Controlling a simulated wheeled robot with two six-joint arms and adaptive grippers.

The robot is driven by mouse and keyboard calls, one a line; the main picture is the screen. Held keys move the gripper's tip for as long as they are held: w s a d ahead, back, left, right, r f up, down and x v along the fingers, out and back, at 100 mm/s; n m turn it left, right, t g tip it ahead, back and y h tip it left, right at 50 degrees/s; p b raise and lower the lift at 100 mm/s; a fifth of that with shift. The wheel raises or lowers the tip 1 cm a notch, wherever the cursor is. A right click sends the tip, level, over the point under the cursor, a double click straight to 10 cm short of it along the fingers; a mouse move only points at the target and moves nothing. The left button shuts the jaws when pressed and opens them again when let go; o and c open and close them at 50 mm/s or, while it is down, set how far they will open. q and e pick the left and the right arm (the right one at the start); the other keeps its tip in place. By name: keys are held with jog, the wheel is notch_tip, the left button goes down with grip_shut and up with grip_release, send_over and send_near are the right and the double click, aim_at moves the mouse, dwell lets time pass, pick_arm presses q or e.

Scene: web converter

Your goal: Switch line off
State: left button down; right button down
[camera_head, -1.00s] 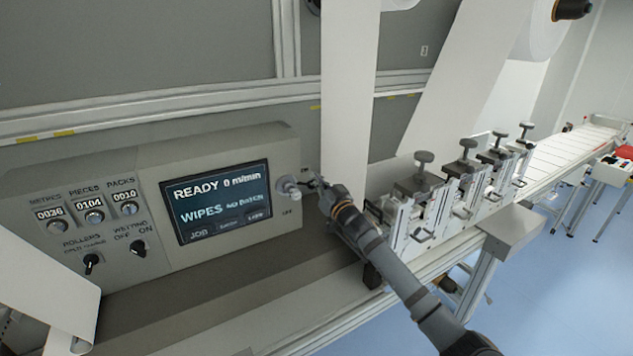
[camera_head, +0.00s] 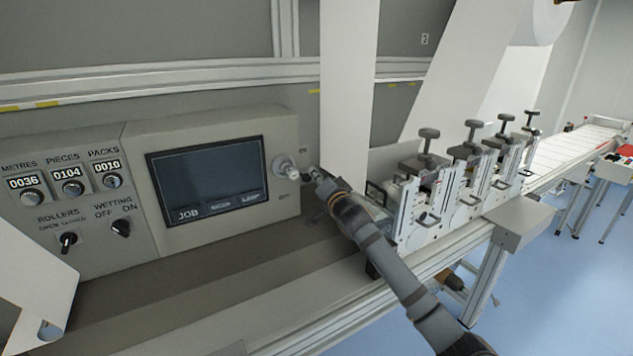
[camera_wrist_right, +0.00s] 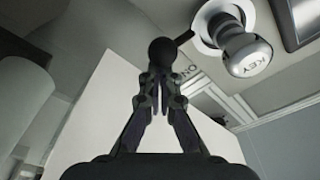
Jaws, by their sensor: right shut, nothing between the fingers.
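The line's rotary switch (camera_head: 285,167), a pale round knob with KEY lettering, sits on the panel right of the screen. In the right wrist view the switch (camera_wrist_right: 240,50) is at upper right, and a short dark lever ends in a black ball (camera_wrist_right: 163,50). An ON label shows beside it. My right gripper (camera_head: 312,173) is shut and empty, just right of the switch. In the wrist view its fingertips (camera_wrist_right: 160,80) are at the ball; whether they touch it I cannot tell. The screen (camera_head: 208,180) is dark, with only faint button labels. My left gripper is out of view.
Counters (camera_head: 65,185) and the rollers (camera_head: 68,241) and wetting (camera_head: 121,227) knobs are on the panel's left. A white web (camera_head: 348,80) hangs right of the switch. Clamped units (camera_head: 430,190) with upright knobs stand farther right. A grey ledge runs below the panel.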

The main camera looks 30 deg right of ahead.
jog(key=a+f+m+g+b, duration=0.1)
jog(key=a+f+m+b, duration=0.4)
jog(key=m, duration=0.5)
jog(key=shift+b, duration=0.6)
jog(key=shift+w, duration=0.1)
